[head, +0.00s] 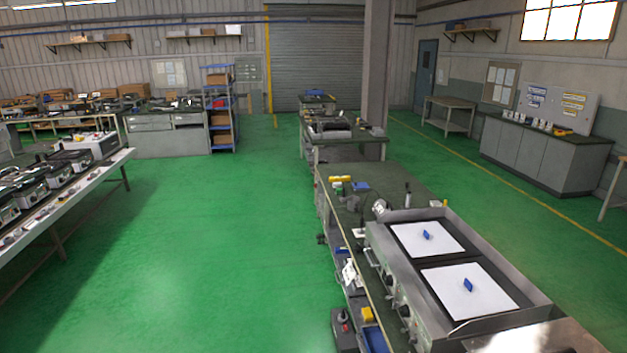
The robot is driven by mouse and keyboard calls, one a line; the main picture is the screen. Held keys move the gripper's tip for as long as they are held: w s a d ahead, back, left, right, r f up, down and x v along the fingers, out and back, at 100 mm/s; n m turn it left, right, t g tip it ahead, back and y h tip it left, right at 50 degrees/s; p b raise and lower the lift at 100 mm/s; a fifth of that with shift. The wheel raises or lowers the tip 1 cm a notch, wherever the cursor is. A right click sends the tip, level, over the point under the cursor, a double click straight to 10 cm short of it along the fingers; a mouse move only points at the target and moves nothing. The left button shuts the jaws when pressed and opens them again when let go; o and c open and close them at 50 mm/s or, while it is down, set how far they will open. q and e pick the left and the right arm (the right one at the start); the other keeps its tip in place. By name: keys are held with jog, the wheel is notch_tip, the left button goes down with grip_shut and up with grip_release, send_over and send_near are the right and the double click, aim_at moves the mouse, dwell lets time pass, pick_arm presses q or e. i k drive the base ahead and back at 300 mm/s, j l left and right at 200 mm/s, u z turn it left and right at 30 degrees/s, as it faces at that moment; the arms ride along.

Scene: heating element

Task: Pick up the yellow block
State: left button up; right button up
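A small yellow block (367,314) shows low in the head view, beside a blue bin (376,340) at the left side of the near workbench. More yellow pieces (340,179) lie on the far end of the bench top. I cannot tell which of these is the task's block. Neither of my grippers is in view. Nothing visible touches the yellow pieces.
The workbench (385,188) holds a metal unit with two white plates (470,292), each with a blue piece on it. A pale blurred shape (535,338) covers its near edge. Another bench (75,190) stands left. Green floor (210,240) between is clear.

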aim_at(367, 312)
jog(key=i+j+u, duration=0.1)
jog(key=i, duration=0.8)
jog(key=i+j, duration=0.2)
jog(key=i, duration=0.7)
jog(key=j+u, duration=0.05)
